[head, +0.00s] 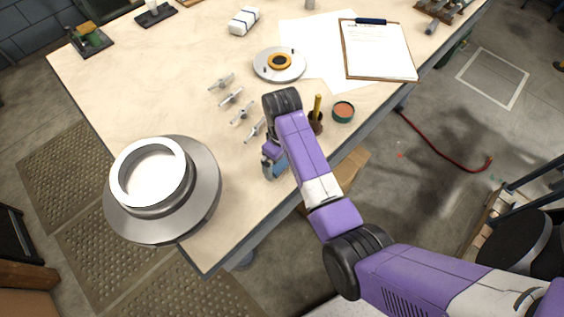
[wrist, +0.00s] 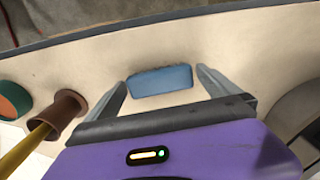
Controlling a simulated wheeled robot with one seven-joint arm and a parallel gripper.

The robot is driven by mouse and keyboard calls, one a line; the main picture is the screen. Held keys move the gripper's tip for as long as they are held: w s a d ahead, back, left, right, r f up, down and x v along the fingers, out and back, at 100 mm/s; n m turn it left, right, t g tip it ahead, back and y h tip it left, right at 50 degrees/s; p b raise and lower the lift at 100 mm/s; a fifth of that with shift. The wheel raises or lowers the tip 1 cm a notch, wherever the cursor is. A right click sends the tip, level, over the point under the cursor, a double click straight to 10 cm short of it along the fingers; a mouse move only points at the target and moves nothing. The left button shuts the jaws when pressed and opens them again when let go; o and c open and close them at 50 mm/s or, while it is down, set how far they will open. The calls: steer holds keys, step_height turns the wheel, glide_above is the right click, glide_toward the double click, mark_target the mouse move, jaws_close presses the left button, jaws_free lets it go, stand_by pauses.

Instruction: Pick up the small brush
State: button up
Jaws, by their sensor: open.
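My gripper (wrist: 162,80) is open and empty, pointing down at the table. In the head view this blue block (head: 279,166) is partly hidden by my arm, left of the cup.
A green tin with orange contents (head: 343,111) stands right of the cup. Several metal bolts (head: 231,96) lie left of my arm. A large flanged ring (head: 200,205) sits at the table's left corner. A round cover (head: 297,65), papers and clipboard (head: 378,50) lie farther back.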

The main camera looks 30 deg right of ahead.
mark_target(282, 162)
steer(key=shift+c, duration=0.4)
steer(key=c, duration=1.1)
steer(key=shift+r, duration=0.1)
step_height(282, 162, up, 10)
steer(key=shift+f, duration=0.1)
